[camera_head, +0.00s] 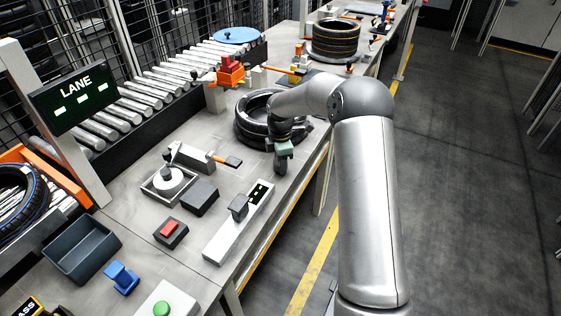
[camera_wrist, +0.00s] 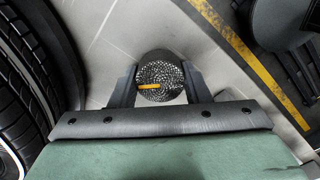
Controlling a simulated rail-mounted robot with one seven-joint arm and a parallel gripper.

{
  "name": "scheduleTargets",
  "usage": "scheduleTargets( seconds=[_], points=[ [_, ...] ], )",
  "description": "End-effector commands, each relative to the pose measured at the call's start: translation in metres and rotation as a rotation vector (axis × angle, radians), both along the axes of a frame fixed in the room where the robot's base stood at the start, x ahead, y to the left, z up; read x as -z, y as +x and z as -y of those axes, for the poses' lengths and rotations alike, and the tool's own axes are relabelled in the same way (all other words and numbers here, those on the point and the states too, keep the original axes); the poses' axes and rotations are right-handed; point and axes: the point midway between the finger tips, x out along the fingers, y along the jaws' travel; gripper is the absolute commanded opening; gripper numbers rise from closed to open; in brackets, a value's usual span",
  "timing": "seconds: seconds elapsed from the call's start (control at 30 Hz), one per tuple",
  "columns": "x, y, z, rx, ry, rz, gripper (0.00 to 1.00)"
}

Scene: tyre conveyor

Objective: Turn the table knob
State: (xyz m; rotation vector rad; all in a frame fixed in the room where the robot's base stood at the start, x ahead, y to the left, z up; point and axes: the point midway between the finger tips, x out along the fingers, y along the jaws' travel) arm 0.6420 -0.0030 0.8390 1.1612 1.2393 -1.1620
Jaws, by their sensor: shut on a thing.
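The table knob (camera_wrist: 160,72) is a round, dark, knurled knob with a yellow mark across its top. In the wrist view it sits between the two fingers of my gripper (camera_wrist: 158,82). The fingers are shut on its left and right sides, and the yellow mark lies nearly level across the picture. In the head view my gripper (camera_head: 282,163) points down near the front edge of the grey table (camera_head: 225,172). The knob is not clearly seen there, hidden by the gripper.
Black tyres (camera_head: 247,130) lie close left of my gripper, and a tyre (camera_wrist: 22,90) fills the wrist view's left side. A white panel with a slider (camera_head: 225,237), a red button (camera_head: 170,229) and a lever clamp (camera_head: 205,155) stand nearer. The floor at right is clear.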

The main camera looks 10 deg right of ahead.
Motion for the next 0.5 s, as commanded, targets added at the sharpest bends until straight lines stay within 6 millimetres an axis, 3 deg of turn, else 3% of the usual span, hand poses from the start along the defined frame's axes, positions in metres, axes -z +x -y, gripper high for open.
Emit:
scheduleTargets(
  seconds=[0.03, 0.07, 0.13, 0.5],
  points=[
    [-0.0014, 0.0010, 0.0002, 0.001, 0.000, 0.004, 0.20],
    [-0.0014, 0.0010, 0.0002, 0.001, -0.001, 0.004, 0.48],
    [-0.0013, 0.0009, 0.0002, 0.001, 0.000, 0.003, 0.64],
    [-0.0061, 0.0007, 0.0002, 0.001, -0.001, 0.003, 0.64]
  ],
)
